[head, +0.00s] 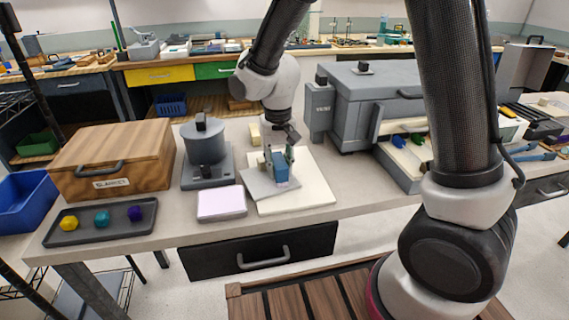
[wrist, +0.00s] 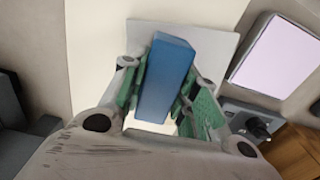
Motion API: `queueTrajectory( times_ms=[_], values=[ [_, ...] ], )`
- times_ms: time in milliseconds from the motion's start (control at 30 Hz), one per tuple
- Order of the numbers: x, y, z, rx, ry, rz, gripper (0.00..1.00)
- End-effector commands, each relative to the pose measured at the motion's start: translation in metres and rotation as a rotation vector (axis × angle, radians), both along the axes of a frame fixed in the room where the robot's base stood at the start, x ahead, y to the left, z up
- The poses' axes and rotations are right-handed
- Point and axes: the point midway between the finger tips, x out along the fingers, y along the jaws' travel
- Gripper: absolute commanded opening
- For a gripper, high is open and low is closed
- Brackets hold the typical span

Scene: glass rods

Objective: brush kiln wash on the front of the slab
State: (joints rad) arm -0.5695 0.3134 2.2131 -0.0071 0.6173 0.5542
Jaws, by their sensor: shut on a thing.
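My gripper (head: 279,160) points down over the bench and is shut on a blue block-like handle (head: 281,172). The handle also shows between the green finger pads in the wrist view (wrist: 167,80). A flat grey slab (head: 259,188) lies turned at an angle, partly over a cream board (head: 309,195). The handle is over the slab's right part. The slab also shows behind the handle in the wrist view (wrist: 215,42). The handle's lower end is hard to make out, so I cannot tell whether it touches the slab. No bristles are clearly visible.
A shallow tray with a pale pink surface (head: 221,203) lies left of the slab. A grey cylindrical device (head: 205,148), a wooden box (head: 112,160) and a dark tray (head: 98,222) with coloured pieces stand farther left. A large grey kiln-like box (head: 372,105) stands behind right.

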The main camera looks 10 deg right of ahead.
Motion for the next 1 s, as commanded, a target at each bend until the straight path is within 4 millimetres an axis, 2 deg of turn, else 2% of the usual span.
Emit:
queueTrajectory(
  times_ms=[267,300,433,767,1000],
  values=[
    [0.0,0.027,-0.002,0.001,0.0,0.002,0.11],
    [0.0,0.03,-0.002,0.001,0.0,0.002,0.08],
    [-0.001,0.035,-0.002,0.001,-0.001,0.001,0.08],
    [-0.01,0.029,0.0,0.001,0.0,-0.001,0.08],
    [-0.01,0.007,-0.001,0.0,0.0,-0.002,0.08]
  ],
)
